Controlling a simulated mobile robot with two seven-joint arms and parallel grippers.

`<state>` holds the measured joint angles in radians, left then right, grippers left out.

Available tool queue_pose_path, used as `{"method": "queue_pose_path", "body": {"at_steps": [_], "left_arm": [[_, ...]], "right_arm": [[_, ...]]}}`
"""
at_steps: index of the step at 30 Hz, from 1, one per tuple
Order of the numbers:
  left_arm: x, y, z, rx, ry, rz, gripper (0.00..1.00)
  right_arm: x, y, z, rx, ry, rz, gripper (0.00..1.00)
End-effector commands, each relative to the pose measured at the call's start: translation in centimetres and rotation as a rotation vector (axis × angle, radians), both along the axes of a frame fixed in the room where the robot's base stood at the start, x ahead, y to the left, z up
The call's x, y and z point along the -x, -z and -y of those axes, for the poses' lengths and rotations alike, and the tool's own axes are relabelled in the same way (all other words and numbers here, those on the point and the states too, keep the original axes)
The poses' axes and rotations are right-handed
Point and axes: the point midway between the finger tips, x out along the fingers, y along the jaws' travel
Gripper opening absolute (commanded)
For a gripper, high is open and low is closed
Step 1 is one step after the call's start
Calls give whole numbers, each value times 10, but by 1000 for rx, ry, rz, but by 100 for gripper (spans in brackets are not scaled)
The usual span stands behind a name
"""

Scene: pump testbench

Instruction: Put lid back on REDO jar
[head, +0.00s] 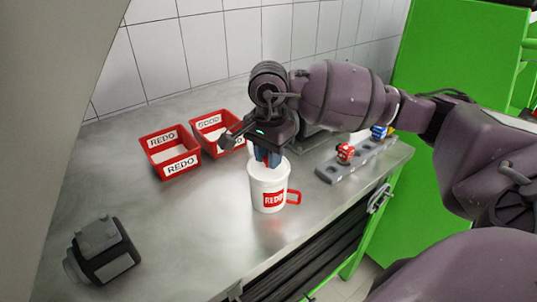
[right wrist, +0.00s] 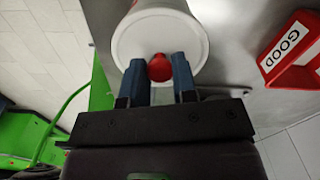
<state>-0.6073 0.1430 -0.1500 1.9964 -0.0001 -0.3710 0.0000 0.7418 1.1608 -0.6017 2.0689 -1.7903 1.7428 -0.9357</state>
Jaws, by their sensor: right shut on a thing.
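The REDO jar (head: 268,193) is a white cylinder with a red REDO label and a red handle on its right side. It stands upright on the metal bench. My right gripper (head: 267,157) is directly above it, pointing down. In the right wrist view, the two blue fingers of my right gripper (right wrist: 158,72) are shut on the red knob (right wrist: 160,67) of the round white lid (right wrist: 137,40). The lid is at the jar's mouth; I cannot tell whether it rests fully on the rim. My left gripper is not in view.
A red REDO bin (head: 170,152) and a red GOOD bin (head: 212,130) stand behind left. A grey holder (head: 345,168) with a red part (head: 345,153) and a blue part (head: 378,132) lies to the right. A dark device (head: 104,250) stands front left. The bench between is clear.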

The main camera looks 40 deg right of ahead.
Motion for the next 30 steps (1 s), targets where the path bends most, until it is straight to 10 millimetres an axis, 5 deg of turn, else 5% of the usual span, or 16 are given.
{"method": "queue_pose_path", "body": {"at_steps": [27, 28, 30], "left_arm": [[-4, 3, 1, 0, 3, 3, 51], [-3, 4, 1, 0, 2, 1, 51], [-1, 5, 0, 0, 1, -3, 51]], "right_arm": [[0, 0, 0, 0, 0, 0, 11], [0, 0, 0, 0, 0, 0, 31], [0, 0, 0, 0, 0, 0, 41]]}}
